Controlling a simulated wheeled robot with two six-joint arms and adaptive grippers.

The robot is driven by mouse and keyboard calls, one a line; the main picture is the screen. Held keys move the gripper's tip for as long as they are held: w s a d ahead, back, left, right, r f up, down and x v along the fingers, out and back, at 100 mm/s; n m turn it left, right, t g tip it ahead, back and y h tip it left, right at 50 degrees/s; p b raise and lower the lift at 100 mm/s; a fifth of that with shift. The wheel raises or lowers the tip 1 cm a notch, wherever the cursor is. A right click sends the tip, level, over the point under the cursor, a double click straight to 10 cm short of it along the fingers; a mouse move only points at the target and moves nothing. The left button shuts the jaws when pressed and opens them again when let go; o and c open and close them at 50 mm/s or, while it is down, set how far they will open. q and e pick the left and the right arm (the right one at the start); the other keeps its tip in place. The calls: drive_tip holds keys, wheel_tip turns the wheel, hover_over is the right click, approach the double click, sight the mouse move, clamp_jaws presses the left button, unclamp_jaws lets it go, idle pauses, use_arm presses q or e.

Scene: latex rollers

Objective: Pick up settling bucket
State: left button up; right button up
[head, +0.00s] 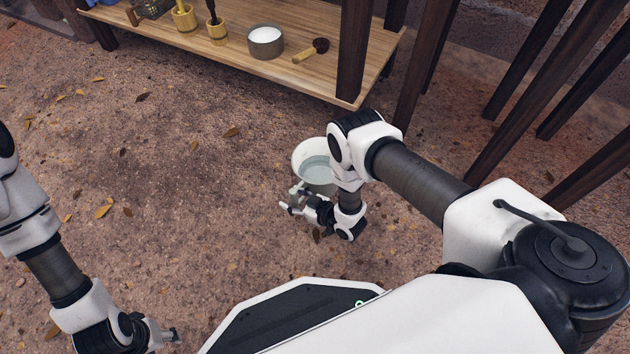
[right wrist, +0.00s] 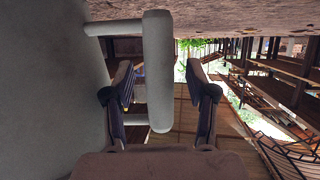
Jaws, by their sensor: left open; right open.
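The settling bucket (head: 316,160) is a pale round vessel with clear, bluish liquid in it, upright on the ground, partly hidden behind my right arm. In the right wrist view, its grey-green wall (right wrist: 50,90) fills the left side, and its pale handle (right wrist: 158,70) stands out from it. My right gripper (head: 290,199) is open beside the near side of the bucket. In the right wrist view, the handle's bar shows between its two spread fingers, with gaps on both sides. My left gripper (head: 172,335) is open and empty, low at the left, away from the bucket.
A wooden shelf (head: 185,52) at the back holds a white-filled bowl (head: 265,42), a ladle (head: 311,50) and wooden cups. Dark wooden posts (head: 354,50) stand behind and right of the bucket. Bare ground with scattered leaves is free at left.

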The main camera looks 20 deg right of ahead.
clamp_jaws()
drive_tip(key=shift+r, duration=0.15)
drive_tip(key=shift+r, duration=0.1)
